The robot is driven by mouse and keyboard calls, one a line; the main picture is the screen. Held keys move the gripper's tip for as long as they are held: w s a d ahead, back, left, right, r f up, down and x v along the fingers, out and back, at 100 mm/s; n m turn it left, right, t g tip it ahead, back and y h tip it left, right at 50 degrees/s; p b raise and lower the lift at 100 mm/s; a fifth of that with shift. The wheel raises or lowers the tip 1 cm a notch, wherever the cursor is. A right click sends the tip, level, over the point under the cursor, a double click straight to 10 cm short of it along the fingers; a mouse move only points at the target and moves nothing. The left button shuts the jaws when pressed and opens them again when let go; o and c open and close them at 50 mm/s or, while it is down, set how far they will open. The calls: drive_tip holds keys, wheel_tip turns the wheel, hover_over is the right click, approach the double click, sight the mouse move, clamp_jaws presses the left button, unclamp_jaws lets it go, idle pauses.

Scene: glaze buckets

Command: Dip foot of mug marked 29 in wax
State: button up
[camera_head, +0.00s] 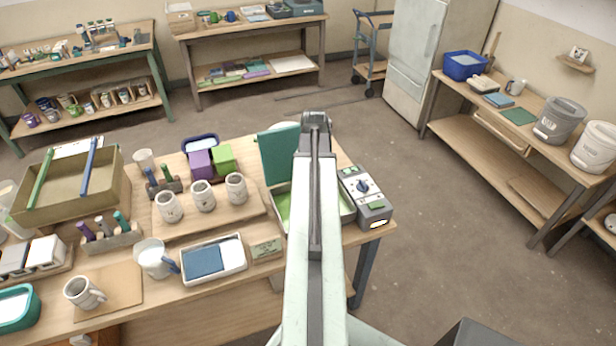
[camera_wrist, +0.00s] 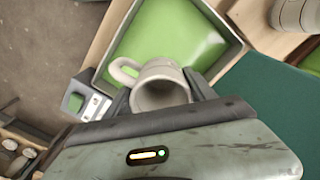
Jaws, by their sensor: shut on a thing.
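My gripper (camera_wrist: 160,92) is shut on a pale grey mug (camera_wrist: 152,72), one finger on each side of it. The mug's open mouth faces the wrist camera, and its handle points to the upper left. Beyond the mug is a square pan of green wax (camera_wrist: 195,35); whether the foot touches the wax is hidden by the mug. No number shows on this mug. In the head view the wax pan (camera_head: 283,209) is partly covered by my arm, which also hides the gripper and held mug. The pan's dark green lid (camera_head: 280,156) stands open.
A control box with a knob (camera_head: 363,187) stands right of the pan. Three mugs (camera_head: 203,196) stand on a wooden board to its left. Another mug (camera_head: 84,292) is on a tan mat. A tray with a blue pad (camera_head: 204,262) lies at the table's front.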

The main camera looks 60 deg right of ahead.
drive_tip(key=r+p, duration=0.1)
drive_tip(key=a+r+m+p, duration=0.1)
drive_tip(key=r, duration=0.1)
drive_tip(key=shift+s+a+r+p, duration=0.15)
drive_tip(key=shift+s+a+p, duration=0.1)
drive_tip(key=shift+p, duration=0.15)
drive_tip(key=shift+s+m, duration=0.1)
drive_tip(key=shift+m, duration=0.2)
wheel_tip(320, 180, down, 8)
drive_tip(key=b, duration=0.8)
drive_tip(key=shift+f+b, duration=1)
drive_tip(key=shift+f, duration=0.15)
drive_tip(key=shift+r+p, duration=1)
drive_tip(key=shift+r, duration=0.15)
idle(0.9)
